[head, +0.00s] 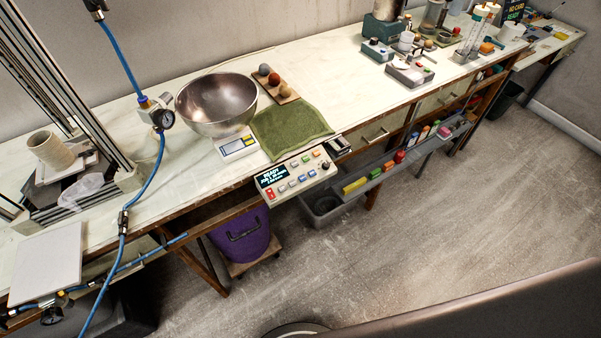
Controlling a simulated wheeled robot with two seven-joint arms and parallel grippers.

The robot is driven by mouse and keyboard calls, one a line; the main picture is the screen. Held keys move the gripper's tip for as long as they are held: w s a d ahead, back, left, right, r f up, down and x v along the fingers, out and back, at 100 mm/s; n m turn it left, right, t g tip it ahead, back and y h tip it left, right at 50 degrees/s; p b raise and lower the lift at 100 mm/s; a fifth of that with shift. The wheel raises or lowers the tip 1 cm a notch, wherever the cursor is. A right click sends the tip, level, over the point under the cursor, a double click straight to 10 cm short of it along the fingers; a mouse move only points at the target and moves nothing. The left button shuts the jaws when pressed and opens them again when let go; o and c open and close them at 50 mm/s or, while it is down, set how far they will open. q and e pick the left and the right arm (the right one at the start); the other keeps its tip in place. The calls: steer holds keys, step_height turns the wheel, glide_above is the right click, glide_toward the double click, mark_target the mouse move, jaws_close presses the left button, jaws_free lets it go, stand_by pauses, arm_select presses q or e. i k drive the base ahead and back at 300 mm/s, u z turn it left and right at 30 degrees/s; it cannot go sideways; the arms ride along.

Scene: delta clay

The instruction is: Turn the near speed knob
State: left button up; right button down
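A pale control panel (305,183) hangs at the front edge of the long bench, near the middle of the head view. Its dark screen (271,176) shows light text, too small to read surely. Several small coloured buttons sit to the right of the screen. A small dark round piece (326,165) at the panel's right end looks like a knob, but it is too small to be sure. I cannot tell which control is the near speed knob. Neither of my grippers is in view, and nothing touches the panel.
A metal bowl (217,104) on a white scale (237,147) and a green cloth (291,128) lie behind the panel. A purple bin (243,240) stands below. Blue hoses (146,190) and a metal frame occupy the left. The floor (430,215) at right is clear.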

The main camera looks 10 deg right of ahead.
mark_target(326, 167)
steer(key=u, duration=2.45)
steer(key=k, duration=1.55)
steer(key=z, duration=2.95)
